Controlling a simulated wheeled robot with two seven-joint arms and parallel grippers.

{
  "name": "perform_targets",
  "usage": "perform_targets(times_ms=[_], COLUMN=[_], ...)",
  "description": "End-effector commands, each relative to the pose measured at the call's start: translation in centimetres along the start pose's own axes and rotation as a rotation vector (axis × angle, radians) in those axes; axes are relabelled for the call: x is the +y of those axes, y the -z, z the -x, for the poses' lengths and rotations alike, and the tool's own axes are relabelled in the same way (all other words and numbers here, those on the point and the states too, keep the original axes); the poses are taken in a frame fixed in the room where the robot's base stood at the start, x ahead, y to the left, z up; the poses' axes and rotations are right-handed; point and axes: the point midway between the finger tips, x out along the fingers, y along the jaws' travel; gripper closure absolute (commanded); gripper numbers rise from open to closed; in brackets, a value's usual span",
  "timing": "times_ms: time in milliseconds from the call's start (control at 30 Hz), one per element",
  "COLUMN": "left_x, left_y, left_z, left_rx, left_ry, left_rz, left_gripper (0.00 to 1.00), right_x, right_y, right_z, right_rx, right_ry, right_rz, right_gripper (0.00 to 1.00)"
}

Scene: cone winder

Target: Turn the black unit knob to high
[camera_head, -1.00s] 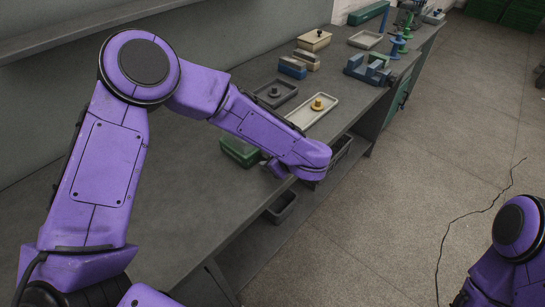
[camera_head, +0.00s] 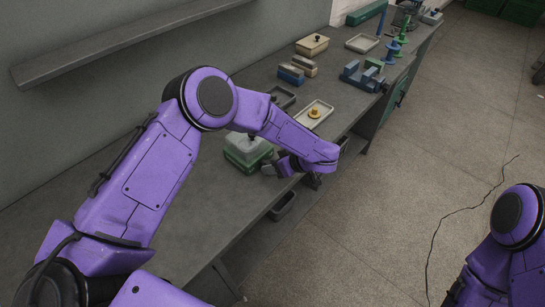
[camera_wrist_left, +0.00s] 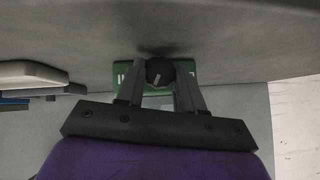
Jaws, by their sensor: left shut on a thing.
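In the left wrist view, the black knob (camera_wrist_left: 159,71) sits on a green unit (camera_wrist_left: 148,86) below the table's front edge or face; I cannot tell which. A pale pointer line on the knob points down and slightly left in the picture. Small white marks show on the green face to both sides of the knob. My left gripper (camera_wrist_left: 160,78) has its two fingers on either side of the knob and is shut on it. In the head view, my left gripper (camera_head: 284,165) is at the bench's front edge, and the knob is hidden. My right gripper is out of view.
A green box with a grey top (camera_head: 247,153) stands on the bench (camera_head: 170,200) beside my left gripper. Blue and tan blocks (camera_head: 291,74) stand further back.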

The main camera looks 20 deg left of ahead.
Motion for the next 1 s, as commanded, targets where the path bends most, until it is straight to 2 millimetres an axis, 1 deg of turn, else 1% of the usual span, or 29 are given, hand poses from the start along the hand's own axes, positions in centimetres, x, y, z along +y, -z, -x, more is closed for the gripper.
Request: perform_targets(times_ms=[100, 367, 400, 433, 667, 767, 867, 1000], left_x=[0.1, 0.1, 0.1, 0.1, 0.1, 0.2, 0.4, 0.5], left_y=[0.0, -0.1, -0.1, -0.1, 0.0, -0.1, -0.2, -0.3], left_z=[0.0, -0.1, -0.1, -0.1, -0.1, 0.3, 1.8, 5.2], left_rx=[0.000, -0.001, -0.001, -0.001, 0.000, 0.000, 0.001, 0.002], left_ry=[0.027, 0.029, 0.029, 0.029, 0.028, 0.026, 0.024, 0.023], left_rz=[-0.026, -0.031, -0.031, -0.030, -0.029, -0.029, -0.027, -0.028], left_gripper=[0.93, 0.94, 0.57, 0.52, 0.52, 0.52, 0.52, 0.52], right_x=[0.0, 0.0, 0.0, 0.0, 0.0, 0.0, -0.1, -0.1], right_y=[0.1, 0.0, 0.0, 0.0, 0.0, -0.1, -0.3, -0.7], right_z=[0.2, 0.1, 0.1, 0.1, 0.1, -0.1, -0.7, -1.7], right_rx=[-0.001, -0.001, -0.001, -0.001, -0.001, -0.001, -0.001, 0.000], right_ry=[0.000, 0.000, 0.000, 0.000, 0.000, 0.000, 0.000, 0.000], right_rz=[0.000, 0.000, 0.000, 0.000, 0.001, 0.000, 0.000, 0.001], right_gripper=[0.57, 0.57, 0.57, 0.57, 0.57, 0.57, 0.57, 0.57])
